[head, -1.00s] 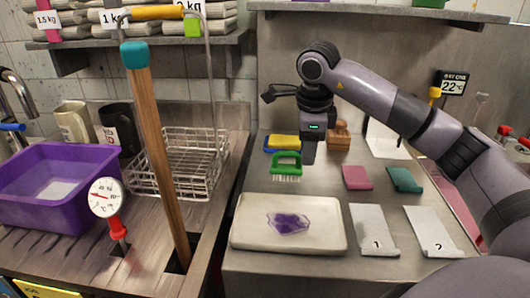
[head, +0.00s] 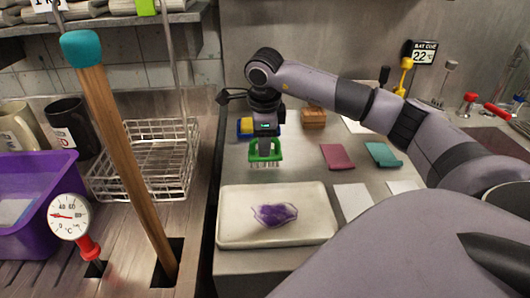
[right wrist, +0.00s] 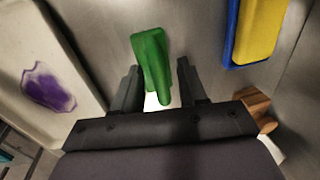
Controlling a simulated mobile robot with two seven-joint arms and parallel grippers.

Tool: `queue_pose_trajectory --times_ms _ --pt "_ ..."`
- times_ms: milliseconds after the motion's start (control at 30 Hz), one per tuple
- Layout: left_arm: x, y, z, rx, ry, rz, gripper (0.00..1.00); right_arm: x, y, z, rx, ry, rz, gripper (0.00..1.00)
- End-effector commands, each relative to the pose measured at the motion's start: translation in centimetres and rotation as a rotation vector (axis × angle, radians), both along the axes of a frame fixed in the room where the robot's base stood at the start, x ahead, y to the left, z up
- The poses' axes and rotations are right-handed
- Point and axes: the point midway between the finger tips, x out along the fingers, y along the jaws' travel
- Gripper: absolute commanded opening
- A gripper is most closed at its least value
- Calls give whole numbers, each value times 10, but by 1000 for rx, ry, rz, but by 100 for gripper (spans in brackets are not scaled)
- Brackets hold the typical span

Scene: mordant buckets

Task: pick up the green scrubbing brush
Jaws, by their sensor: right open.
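The green scrubbing brush (head: 266,151) stands on the steel counter behind the white tray, pale bristles facing down in the head view. My right gripper (head: 264,146) is over it, pointing down, and partly covers the brush's top. In the right wrist view the green brush (right wrist: 152,62) lies between and slightly beyond the two dark fingers of the right gripper (right wrist: 158,82). The fingers are open, with a gap on each side of the brush. My left gripper is not in view.
A white tray (head: 235,237) with a purple patch sits in front. A blue-and-yellow item (head: 246,126) and a wooden block (head: 314,118) are close behind the brush. Pink (head: 337,156) and teal (head: 383,154) cloths lie to the right. A wooden pole (head: 125,160) rises at left.

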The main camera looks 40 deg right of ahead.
Motion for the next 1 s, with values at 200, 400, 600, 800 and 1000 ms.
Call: queue_pose_trajectory --times_ms 200,400,600,800,1000 --pt "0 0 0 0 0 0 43 0 0 -1 0 -1 1 42" --pt "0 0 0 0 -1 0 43 0 0 -1 0 -1 1 0" --pt "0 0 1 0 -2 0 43 1 0 -1 0 -1 1 0" --pt "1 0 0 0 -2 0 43 1 0 6 1 -5 1 0" --pt "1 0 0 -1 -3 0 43 1 0 32 1 -8 1 0"
